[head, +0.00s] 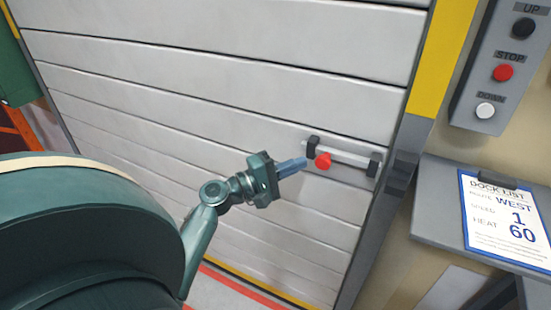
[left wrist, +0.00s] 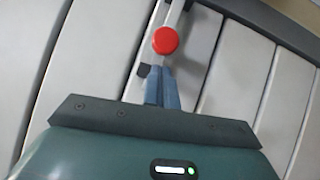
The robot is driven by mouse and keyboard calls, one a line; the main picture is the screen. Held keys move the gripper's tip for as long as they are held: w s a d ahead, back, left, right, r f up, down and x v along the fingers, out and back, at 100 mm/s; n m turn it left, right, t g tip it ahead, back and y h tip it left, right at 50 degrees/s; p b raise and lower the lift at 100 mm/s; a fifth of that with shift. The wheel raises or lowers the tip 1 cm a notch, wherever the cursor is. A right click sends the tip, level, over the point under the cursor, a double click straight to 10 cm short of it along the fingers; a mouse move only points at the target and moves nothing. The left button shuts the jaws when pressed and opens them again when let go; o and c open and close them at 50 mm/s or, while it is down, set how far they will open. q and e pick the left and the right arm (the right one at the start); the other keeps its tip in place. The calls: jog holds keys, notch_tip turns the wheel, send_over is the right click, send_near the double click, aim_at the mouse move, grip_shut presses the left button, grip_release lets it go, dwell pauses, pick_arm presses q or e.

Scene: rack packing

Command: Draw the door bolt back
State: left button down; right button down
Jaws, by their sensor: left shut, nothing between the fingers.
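The door bolt (head: 348,156) is a light metal bar on the right part of the slatted white door (head: 230,100), held in two dark brackets. Its red knob (head: 323,161) sits near the left bracket. My left gripper (head: 303,163) is shut and empty, its blue fingertips just left of the knob. In the left wrist view the red knob (left wrist: 165,40) shows just beyond the closed fingertips (left wrist: 162,70). I cannot tell whether they touch it. My right gripper is not in view.
A control box (head: 503,72) with UP, STOP and DOWN buttons is on the wall at upper right. A dock list clipboard (head: 508,222) lies on a grey ledge (head: 437,205) right of the door frame. The door face around the bolt is clear.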

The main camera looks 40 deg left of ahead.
pick_arm(q)
jog(key=shift+w+d+r, duration=0.1)
jog(key=shift+w+d, duration=0.15)
jog(key=shift+d, duration=0.4)
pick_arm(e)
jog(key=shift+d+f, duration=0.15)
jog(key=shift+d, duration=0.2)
